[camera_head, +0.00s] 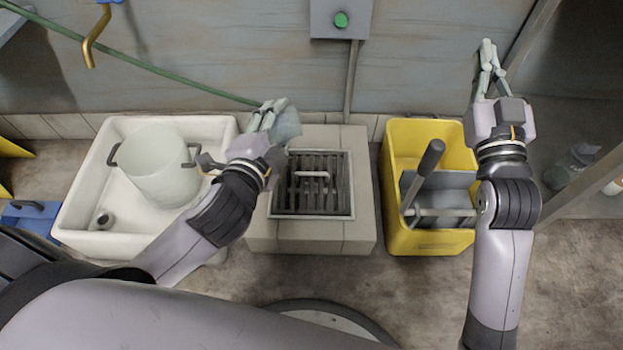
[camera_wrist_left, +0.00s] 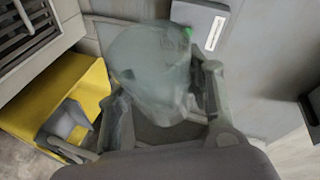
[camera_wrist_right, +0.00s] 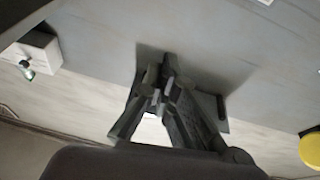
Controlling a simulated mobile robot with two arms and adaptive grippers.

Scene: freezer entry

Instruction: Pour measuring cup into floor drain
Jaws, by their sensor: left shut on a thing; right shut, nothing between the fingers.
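The measuring cup (camera_head: 287,125) is a translucent grey-green vessel at the back left corner of the floor drain. It also shows in the left wrist view (camera_wrist_left: 150,55), where it looks tilted. My left gripper (camera_head: 268,112) is shut on it, and the fingers hide part of it. I cannot tell whether it holds liquid. The floor drain (camera_head: 313,210) is a dark square grate with a light handle, set in a raised tiled block. My right gripper (camera_head: 487,55) is shut and empty, raised at the back right. It also shows in the right wrist view (camera_wrist_right: 160,90).
A white sink (camera_head: 75,215) with a large pale pot (camera_head: 158,165) stands left of the drain. A yellow mop bucket (camera_head: 400,240) stands right of it. A green hose (camera_head: 150,65) crosses the back wall. A bottle (camera_head: 570,165) is at far right.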

